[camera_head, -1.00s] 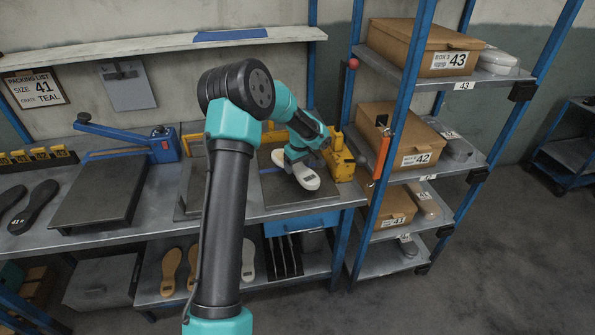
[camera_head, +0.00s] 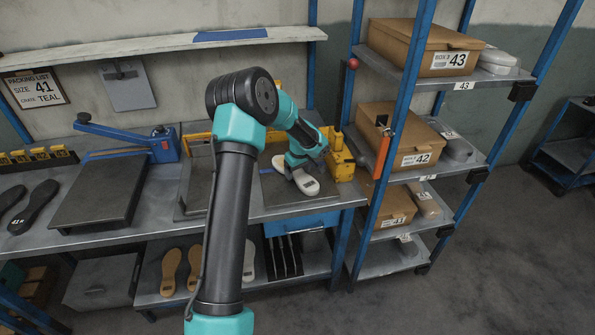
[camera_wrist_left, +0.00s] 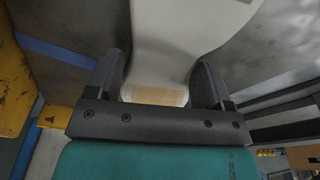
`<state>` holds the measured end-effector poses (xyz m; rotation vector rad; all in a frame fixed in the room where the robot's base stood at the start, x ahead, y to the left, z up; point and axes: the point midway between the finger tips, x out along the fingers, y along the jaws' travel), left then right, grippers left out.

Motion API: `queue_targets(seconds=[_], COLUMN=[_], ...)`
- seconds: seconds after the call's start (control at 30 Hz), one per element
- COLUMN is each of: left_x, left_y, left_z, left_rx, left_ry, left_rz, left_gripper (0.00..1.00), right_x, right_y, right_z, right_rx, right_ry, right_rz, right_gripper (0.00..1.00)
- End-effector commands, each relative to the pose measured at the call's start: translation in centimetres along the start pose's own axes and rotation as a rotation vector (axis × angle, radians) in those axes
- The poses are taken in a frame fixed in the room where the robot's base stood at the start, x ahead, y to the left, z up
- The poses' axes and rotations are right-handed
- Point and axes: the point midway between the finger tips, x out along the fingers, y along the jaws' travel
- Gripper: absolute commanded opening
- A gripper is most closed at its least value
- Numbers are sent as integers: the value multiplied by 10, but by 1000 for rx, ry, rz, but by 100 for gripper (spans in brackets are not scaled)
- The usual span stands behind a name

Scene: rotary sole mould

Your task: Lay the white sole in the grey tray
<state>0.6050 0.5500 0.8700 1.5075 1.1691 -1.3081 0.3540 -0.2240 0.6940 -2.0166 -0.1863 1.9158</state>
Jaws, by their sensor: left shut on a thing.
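My left gripper (camera_head: 297,162) is shut on the white sole (camera_head: 308,185). In the left wrist view the two fingers (camera_wrist_left: 160,85) press on both sides of the sole's narrow part, and the sole (camera_wrist_left: 180,35) runs up out of the picture. A tan patch shows at its near end. In the head view the sole is over a flat dark grey plate (camera_head: 280,204) at the right of the bench. I cannot tell whether it touches the plate. Another grey tray-like surface (camera_head: 194,200) lies to the left, partly behind my arm. My right gripper is not in view.
A yellow device (camera_head: 341,160) stands just right of the sole. A blue lever press (camera_head: 163,146) and a dark board (camera_head: 98,196) are on the left bench. A blue-post shelf with boxes (camera_head: 410,140) rises on the right. More soles (camera_head: 171,268) lie on the lower shelf.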

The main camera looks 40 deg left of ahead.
Motion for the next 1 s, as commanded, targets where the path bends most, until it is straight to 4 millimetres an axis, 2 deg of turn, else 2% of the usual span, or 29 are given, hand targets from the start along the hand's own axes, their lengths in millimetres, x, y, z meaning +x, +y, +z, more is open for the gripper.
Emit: queue_targets(seconds=[0.03, 0.07, 0.33, 0.67, 0.87, 1.0], left_x=[1, 2, 1, -3, -24, -49], left_y=[0, 0, 0, 0, 0, 1], left_z=[0, 0, 0, 0, 0, 0], left_rx=[0, 0, 0, 0, 0, 0], left_ry=[0, 0, 0, 0, 1, 2], left_rz=[0, -1, 0, 0, 2, 3], left_gripper=[46, 75, 100, 100, 100, 100], right_x=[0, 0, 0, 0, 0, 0], right_y=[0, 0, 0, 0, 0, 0], right_z=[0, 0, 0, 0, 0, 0], right_rx=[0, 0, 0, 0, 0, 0], right_ry=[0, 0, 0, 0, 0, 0], right_rz=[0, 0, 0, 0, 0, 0], right_gripper=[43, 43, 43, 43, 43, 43])
